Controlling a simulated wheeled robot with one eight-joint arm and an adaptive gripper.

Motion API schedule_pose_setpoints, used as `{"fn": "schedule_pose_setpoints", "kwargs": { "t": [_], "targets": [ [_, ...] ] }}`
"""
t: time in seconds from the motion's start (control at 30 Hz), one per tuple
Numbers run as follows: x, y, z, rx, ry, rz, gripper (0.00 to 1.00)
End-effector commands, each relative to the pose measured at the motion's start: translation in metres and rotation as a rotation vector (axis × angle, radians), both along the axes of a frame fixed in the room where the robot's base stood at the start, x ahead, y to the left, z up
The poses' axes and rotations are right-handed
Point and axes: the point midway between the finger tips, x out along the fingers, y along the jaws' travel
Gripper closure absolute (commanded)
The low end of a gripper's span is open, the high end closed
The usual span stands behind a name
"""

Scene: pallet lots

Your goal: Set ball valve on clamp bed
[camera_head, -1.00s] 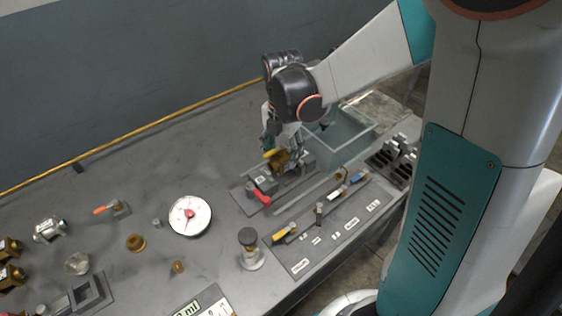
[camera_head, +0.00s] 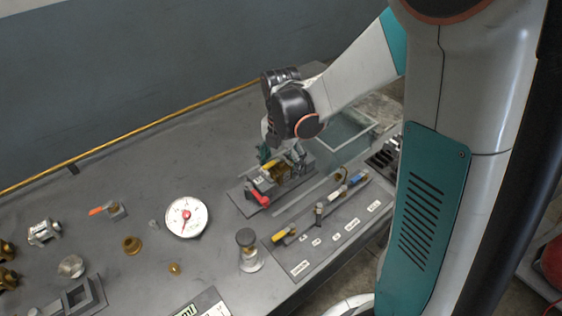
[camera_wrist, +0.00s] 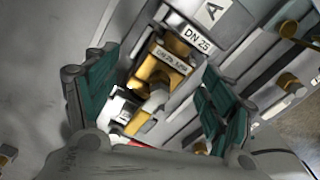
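The ball valve (camera_head: 284,172), brass with a yellow handle, is at the clamp bed (camera_head: 240,196), a grey plate with a red lever (camera_head: 257,196). The wrist view shows the brass valve (camera_wrist: 154,78) with a small label on it, beside the clamp bed's "DN 25" plate (camera_wrist: 188,34). My gripper (camera_wrist: 158,98) has its teal-padded fingers spread either side of the valve, with gaps visible on both sides. In the head view my gripper (camera_head: 280,160) is low over the bed, partly hidden by my wrist. The valve's underside contact is hidden.
A labelled strip (camera_head: 335,228) with several small parts lies in front.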

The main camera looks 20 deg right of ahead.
Motion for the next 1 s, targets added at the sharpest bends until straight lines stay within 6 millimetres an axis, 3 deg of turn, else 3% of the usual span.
{"fn": "schedule_pose_setpoints", "kwargs": {
  "t": [0.37, 0.8, 1.0],
  "targets": [
    [0.000, 0.000, 0.007, 0.000, 0.000, 0.000, 0.23],
    [0.000, 0.000, 0.091, 0.000, 0.000, 0.000, 0.23],
    [0.000, 0.000, 0.116, 0.000, 0.000, 0.000, 0.23]
  ]
}}
